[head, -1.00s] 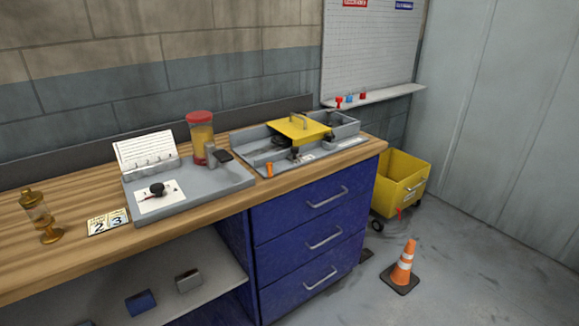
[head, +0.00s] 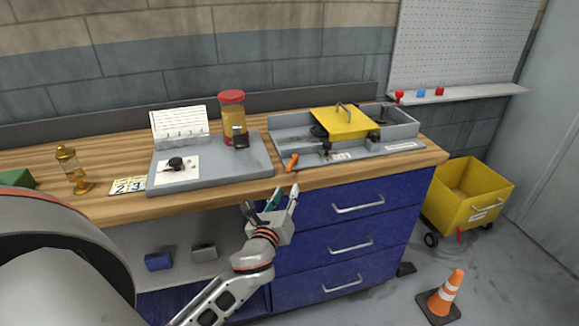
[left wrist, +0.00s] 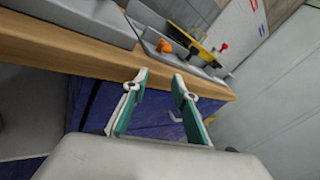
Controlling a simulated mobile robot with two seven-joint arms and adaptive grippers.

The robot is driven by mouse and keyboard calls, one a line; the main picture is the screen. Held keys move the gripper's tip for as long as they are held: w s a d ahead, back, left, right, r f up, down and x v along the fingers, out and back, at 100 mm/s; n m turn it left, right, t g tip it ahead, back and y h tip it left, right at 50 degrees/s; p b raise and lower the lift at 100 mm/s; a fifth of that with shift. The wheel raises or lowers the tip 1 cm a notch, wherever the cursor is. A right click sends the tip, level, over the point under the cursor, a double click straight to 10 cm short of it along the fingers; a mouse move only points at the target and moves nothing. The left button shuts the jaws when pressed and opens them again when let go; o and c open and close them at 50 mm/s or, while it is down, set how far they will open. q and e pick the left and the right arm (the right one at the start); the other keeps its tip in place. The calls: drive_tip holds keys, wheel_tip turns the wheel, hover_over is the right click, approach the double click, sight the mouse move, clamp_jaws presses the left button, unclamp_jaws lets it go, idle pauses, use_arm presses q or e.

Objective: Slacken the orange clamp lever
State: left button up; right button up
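The orange clamp lever (head: 291,161) sits at the front left corner of the grey tray fixture (head: 390,153) on the workbench. It also shows in the left wrist view (left wrist: 164,46), beyond the fingers. My left gripper (head: 272,193) is in front of the bench edge, below and a little left of the lever, and apart from it. Its fingers stand apart with nothing between them, as the left wrist view (left wrist: 160,80) shows. My right gripper is in neither view.
A yellow cover (head: 343,123) with a handle sits on the fixture. A grey panel (head: 215,182) with a black knob and a red-lidded jar (head: 232,115) stand to its left. The wooden bench edge (head: 225,204) and blue drawers (head: 330,245) lie close to the gripper.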

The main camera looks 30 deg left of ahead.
sight(290, 164)
use_arm(q)
drive_tip(key=shift+m+t+y, duration=0.3)
drive_tip(key=shift+m+y, duration=0.1)
drive_tip(key=shift+m, duration=0.4)
drive_tip(key=shift+w+a+r, duration=0.5)
drive_tip(key=shift+w+a, duration=0.2)
drive_tip(key=shift+w, duration=0.7)
drive_tip(key=shift+w+a+r, duration=0.55)
drive_tip(key=shift+w+a, duration=0.1)
drive_tip(key=shift+w, duration=0.7)
drive_tip(key=shift+w+a+r, duration=0.5)
drive_tip(key=shift+w+a, duration=0.2)
drive_tip(key=shift+w, duration=0.7)
clamp_jaws()
